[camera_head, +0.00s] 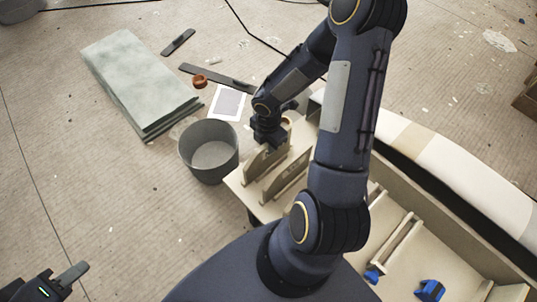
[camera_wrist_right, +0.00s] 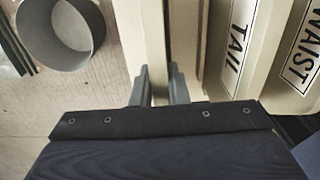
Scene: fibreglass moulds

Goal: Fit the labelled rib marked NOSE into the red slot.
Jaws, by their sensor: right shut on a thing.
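My right gripper (camera_head: 268,140) is shut on a cream rib at the cream rack (camera_head: 238,182); its grey fingers (camera_wrist_right: 161,88) also show in the right wrist view. The held rib (camera_wrist_right: 153,35) is seen edge-on between the fingers, and its label is hidden. To its right in that view are ribs marked TAIL (camera_wrist_right: 236,45) and WAIST (camera_wrist_right: 301,45). No NOSE label is readable. I cannot make out a red slot; my right arm covers part of the cream mould (camera_head: 400,270). My left gripper (camera_head: 72,276) is partly in view at the lower left, away from the ribs.
A grey bucket (camera_head: 185,160) stands close left of the rack. Blue clamps (camera_head: 430,290) are on the mould. The left floor is mostly clear.

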